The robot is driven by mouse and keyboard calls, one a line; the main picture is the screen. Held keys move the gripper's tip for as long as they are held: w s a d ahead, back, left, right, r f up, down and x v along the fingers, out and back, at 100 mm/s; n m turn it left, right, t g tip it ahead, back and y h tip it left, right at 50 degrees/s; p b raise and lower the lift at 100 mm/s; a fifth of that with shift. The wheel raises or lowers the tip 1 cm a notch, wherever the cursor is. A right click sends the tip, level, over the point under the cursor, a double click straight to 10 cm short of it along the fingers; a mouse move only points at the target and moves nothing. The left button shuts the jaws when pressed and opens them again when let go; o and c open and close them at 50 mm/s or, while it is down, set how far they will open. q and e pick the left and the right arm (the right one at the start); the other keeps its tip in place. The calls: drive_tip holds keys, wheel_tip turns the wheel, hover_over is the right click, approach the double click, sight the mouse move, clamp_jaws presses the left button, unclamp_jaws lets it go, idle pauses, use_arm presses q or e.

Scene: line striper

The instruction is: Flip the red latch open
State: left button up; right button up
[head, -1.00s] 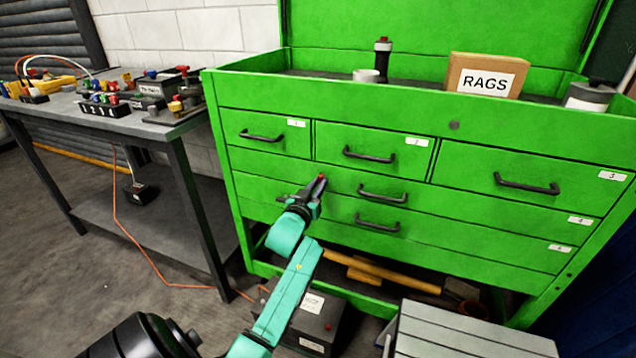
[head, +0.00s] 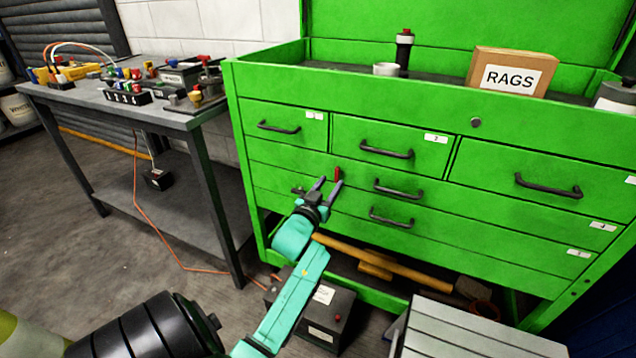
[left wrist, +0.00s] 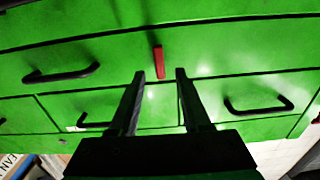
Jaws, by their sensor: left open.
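The red latch (head: 337,174) is a small narrow bar on the front of the green tool cabinet (head: 460,112), left of the middle drawer handles. In the left wrist view the latch (left wrist: 159,61) stands upright across a drawer seam. My left gripper (head: 329,185) is in front of the cabinet with its fingers pointing at the latch. In the left wrist view the left gripper (left wrist: 160,74) is open, with the latch between and just beyond its fingertips. I cannot tell whether a finger touches it. My right gripper is not in view.
Black drawer handles (head: 398,190) stick out near the latch. A grey workbench (head: 165,115) with small parts stands at the left. A dark box (head: 320,310) and a grey slatted case (head: 470,335) are on the floor below. A rags box (head: 510,70) sits on the cabinet.

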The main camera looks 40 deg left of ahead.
use_arm(q)
drive_tip(key=v, duration=1.1)
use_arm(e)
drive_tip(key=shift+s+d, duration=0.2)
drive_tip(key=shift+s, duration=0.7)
